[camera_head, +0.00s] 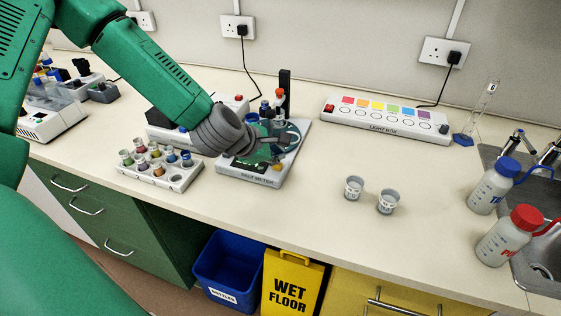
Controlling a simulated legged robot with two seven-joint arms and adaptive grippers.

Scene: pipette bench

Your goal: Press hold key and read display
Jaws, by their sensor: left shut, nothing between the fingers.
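A white meter (228,173) with lettering on its front edge stands on the bench, left of the middle. My left gripper (284,137) reaches over the meter from the upper left. Its fingers are shut and empty, just above the top of the meter. Whether they touch it I cannot tell. The gripper and wrist cover much of the meter's top, so its display and hold key cannot be made out. A dark upright post and small bottles stand at the meter's back. My right gripper is not in view.
A rack of coloured vials (183,181) stands left of the meter. A light box (385,123) lies at the back right. Two small cups (354,188) stand right of the meter. Blue-capped (490,189) and red-capped (509,237) bottles stand by the sink (548,225). Bench between meter and cups is clear.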

